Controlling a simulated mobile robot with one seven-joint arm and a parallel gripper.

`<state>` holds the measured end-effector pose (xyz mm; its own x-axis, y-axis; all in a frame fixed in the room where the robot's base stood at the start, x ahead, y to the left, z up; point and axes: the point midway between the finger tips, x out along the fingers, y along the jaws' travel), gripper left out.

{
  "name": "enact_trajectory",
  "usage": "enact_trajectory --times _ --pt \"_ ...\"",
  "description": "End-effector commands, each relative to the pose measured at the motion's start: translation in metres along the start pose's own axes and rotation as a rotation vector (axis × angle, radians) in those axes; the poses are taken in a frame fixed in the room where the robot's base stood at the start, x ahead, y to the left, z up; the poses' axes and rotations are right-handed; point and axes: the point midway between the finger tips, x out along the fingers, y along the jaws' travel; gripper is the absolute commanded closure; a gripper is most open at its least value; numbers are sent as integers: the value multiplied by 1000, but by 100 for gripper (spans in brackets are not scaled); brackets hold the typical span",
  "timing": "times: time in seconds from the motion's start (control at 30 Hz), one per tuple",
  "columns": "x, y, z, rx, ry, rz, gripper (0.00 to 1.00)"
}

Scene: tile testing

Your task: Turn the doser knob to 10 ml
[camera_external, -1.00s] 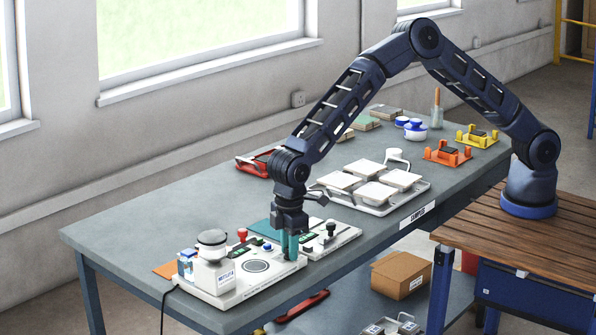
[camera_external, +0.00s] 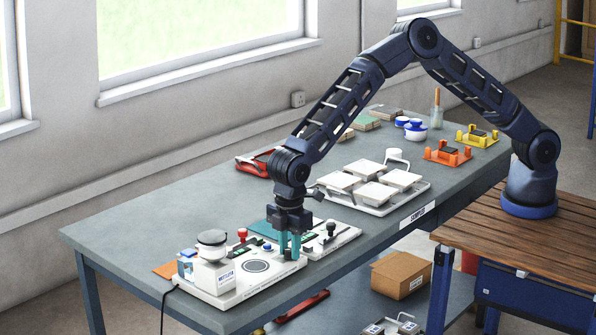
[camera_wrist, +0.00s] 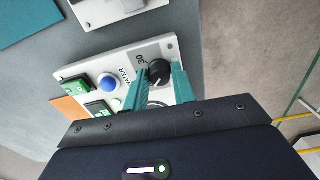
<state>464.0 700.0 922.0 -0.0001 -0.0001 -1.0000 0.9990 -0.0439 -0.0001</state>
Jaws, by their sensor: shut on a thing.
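The black doser knob (camera_wrist: 159,72) shows in the wrist view on a white panel (camera_wrist: 92,69) labelled WATER.
A white jar (camera_external: 213,270) stands at the device's left end. A second white unit (camera_external: 345,236) with a black knob is close on the right. A tile tray (camera_external: 375,208) lies farther back.

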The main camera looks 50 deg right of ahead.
Motion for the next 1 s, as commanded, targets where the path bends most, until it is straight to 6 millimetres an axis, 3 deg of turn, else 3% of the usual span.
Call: enact_trajectory --times 0.1,0.13,0.2,0.23,0.63,1.0 --pt "-1 1 0 1 1 1 97" --pt "-1 1 0 1 1 1 68" --pt "-1 1 0 1 1 1 54" --pt "0 1 0 1 1 1 52" --pt "-9 0 0 2 1 1 52" --pt "-71 1 -1 1 3 2 52"
